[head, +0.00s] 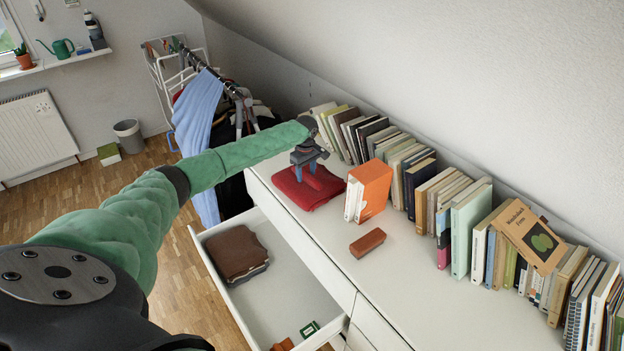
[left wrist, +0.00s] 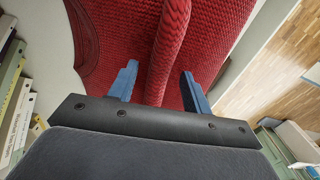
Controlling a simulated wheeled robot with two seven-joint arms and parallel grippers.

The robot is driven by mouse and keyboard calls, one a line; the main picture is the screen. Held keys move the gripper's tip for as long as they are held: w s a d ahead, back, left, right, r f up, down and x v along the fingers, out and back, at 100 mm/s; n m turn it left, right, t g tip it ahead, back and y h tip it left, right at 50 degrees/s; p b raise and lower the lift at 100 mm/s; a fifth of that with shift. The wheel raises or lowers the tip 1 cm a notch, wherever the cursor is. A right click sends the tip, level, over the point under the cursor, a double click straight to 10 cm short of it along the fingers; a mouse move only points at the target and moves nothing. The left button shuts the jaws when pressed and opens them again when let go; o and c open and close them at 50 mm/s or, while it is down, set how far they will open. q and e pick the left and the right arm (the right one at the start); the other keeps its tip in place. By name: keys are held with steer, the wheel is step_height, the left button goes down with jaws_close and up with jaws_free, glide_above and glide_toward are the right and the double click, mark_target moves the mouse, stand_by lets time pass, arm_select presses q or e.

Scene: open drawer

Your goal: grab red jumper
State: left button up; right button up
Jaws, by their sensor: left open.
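The red jumper (head: 290,192) lies folded on top of the white dresser, near its far left end. In the left wrist view the jumper (left wrist: 120,45) fills the upper middle, with a raised red fold (left wrist: 168,45) running between the fingers. My left gripper (head: 312,178) is over the jumper, fingers pointing down. In the left wrist view its blue fingers (left wrist: 158,88) are apart, one on each side of the fold. I cannot tell whether they touch the cloth. My right gripper is not in view.
An orange box-like book (head: 373,188) stands close right of the jumper. A row of books (head: 440,185) lines the wall behind. A brown block (head: 367,243) lies on the dresser top (head: 330,232). Below, an open drawer (head: 285,290) holds brown folded cloth (head: 236,252). A clothes rack stands behind.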

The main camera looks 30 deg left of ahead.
arm_select(q)
steer(key=shift+f, duration=0.1)
steer(key=shift+c, duration=0.2)
jaws_close()
